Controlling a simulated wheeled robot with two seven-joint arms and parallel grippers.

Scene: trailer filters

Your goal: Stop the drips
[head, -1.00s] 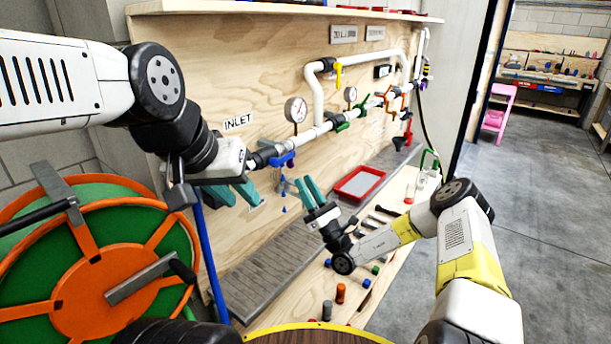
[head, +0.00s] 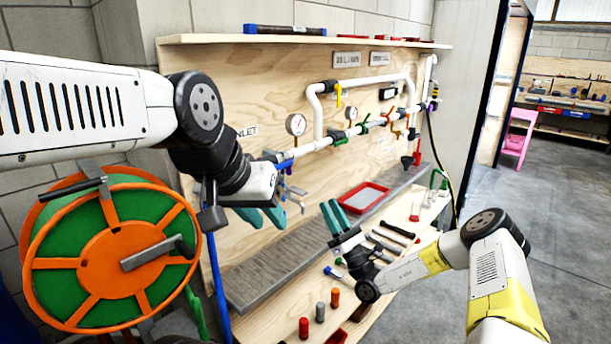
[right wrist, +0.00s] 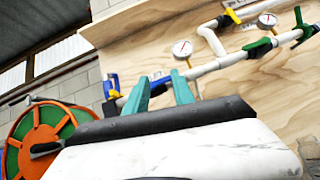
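White pipework (head: 345,132) runs along a plywood board, with a blue valve (head: 284,166) at the inlet end, then green, orange and yellow valve handles. Small bluish spots show below the blue valve, too small to identify. My left gripper (head: 262,217) is in front of the inlet end, its teal fingers spread and empty, partly hiding the INLET label. My right gripper (head: 334,214) is below the pipe, in front of the board, fingers apart and empty.
An orange and green hose reel (head: 110,255) stands at the left. A grey slatted tray (head: 275,265) runs below the board. A shelf (head: 300,40) is above. Open floor lies right.

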